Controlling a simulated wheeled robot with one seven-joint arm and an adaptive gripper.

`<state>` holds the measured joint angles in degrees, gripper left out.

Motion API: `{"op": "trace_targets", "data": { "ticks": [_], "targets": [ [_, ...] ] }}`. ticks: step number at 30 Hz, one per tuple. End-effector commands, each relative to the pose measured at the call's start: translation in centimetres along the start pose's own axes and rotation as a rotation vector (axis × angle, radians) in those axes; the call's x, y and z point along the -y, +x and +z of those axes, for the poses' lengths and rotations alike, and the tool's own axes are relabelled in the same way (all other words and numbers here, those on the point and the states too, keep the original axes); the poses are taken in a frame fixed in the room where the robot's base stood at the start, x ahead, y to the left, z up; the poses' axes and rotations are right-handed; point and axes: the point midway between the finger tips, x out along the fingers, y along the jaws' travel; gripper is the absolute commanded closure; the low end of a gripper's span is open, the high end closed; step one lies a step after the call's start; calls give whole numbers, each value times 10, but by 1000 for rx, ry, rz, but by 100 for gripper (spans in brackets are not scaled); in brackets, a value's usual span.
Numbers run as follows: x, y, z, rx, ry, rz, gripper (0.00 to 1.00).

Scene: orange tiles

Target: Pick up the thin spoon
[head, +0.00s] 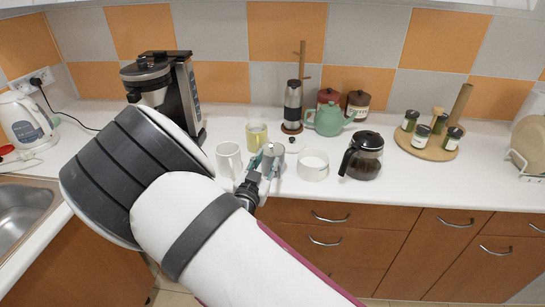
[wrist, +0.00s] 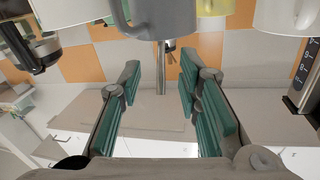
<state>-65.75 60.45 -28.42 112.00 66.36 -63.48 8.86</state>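My gripper (head: 262,172) is over the white counter near its front edge, among the mugs. In the wrist view my gripper (wrist: 160,88) has its teal-padded fingers apart, with a clear gap between them. A thin grey metal piece (wrist: 161,76), which looks like the spoon's handle, shows upright in the picture between the fingertips, touching neither. Its other end is hidden or unclear near a grey mug (wrist: 162,18). In the head view I cannot make out the spoon. The grey mug (head: 274,150) there is partly hidden by my gripper.
A white mug (head: 228,158) stands left of my gripper, a yellow mug (head: 257,136) behind it and a white bowl (head: 313,166) to its right. A coffee pot (head: 364,158) and green teapot (head: 329,119) stand farther right.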

Motion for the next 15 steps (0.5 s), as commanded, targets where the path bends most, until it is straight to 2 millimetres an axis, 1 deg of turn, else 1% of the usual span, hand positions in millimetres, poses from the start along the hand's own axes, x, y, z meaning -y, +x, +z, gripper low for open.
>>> {"op": "trace_targets", "data": {
  "ticks": [5, 9, 12, 15],
  "targets": [
    [0, 12, -1, 1, -1, 2, 68],
    [1, 32, -4, 0, 0, 1, 68],
    [0, 46, -4, 0, -1, 1, 68],
    [1, 53, -4, 1, -1, 0, 68]
  ]
}}
